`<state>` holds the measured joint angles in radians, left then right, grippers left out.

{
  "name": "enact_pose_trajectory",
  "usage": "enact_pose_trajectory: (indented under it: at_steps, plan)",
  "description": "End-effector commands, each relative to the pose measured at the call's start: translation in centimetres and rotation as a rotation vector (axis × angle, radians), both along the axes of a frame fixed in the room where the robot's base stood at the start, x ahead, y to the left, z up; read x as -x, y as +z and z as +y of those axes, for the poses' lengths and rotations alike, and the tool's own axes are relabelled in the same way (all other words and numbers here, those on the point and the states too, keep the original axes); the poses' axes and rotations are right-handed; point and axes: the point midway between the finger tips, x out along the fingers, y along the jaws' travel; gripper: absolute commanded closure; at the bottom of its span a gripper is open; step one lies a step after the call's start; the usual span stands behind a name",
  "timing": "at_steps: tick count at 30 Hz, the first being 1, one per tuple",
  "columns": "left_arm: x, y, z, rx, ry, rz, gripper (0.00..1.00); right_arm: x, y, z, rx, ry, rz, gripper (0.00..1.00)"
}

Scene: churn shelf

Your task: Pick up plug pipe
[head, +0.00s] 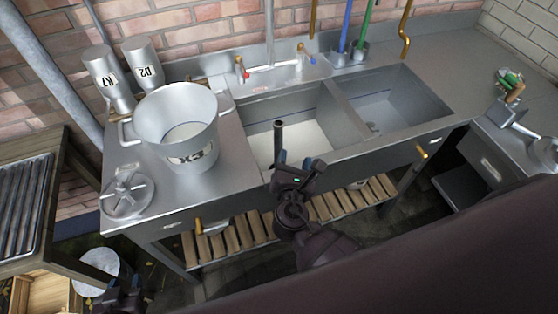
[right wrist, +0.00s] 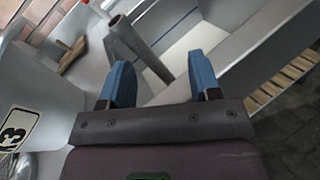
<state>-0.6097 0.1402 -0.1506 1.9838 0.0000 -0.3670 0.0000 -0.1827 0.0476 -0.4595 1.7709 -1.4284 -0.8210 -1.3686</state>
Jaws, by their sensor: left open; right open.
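The plug pipe (head: 278,146) is a grey tube that stands in the left sink basin, its dark open top above the rim. Its lower part is hidden behind my right gripper (head: 295,162) in the head view. In the right wrist view the pipe (right wrist: 140,48) shows beyond and between the blue fingers of my right gripper (right wrist: 161,80). That gripper is open and empty, close to the pipe at the sink's front edge. My left gripper (head: 124,286) is open at the lower left, low and far from the sink.
A large metal pot (head: 180,150) stands on the counter left of the basin, with a round lid (head: 128,194) in front. Two metal bottles (head: 108,78) stand behind it. A tap (head: 270,68) rises behind the sink. The right basin (head: 395,105) looks mostly empty.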

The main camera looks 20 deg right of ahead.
Motion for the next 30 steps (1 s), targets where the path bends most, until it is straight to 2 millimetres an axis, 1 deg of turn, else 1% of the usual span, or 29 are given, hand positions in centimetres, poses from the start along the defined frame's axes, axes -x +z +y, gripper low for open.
enact_pose_trajectory:
  at_steps: [1, 4, 6, 9, 18, 21, 26, 30]
  plan:
    - [0.0, 0.1, 0.0, -0.001, -0.001, -0.001, 0.57, -0.6, 0.2, 1.1, 0.086, 0.039, 0.002, 0.43]
    - [-0.1, 0.2, 0.1, -0.002, -0.002, -0.003, 0.57, -1.3, 0.5, 2.8, 0.236, 0.098, 0.003, 0.43]
    - [-0.2, 0.3, 0.1, -0.004, -0.003, -0.005, 0.57, -1.6, 0.6, 3.5, 0.304, 0.124, 0.004, 0.43]
    - [-0.4, 0.5, 0.1, -0.004, -0.003, -0.009, 0.57, -2.2, 0.7, 3.9, 0.352, 0.143, 0.003, 0.43]
    - [-0.8, 1.1, 0.0, -0.004, -0.006, -0.019, 0.57, -6.1, 0.7, 2.8, 0.357, 0.145, 0.003, 0.43]
    - [-0.8, 1.1, 0.0, -0.004, -0.006, -0.020, 0.57, -6.8, 0.7, 2.6, 0.356, 0.145, 0.003, 0.43]
    - [-0.8, 1.2, 0.0, -0.004, -0.006, -0.020, 0.57, -7.6, 0.6, 2.2, 0.355, 0.144, 0.003, 0.43]
    - [-0.8, 1.2, 0.0, -0.003, -0.005, -0.019, 0.57, -9.1, 0.4, 1.3, 0.356, 0.144, 0.003, 0.43]
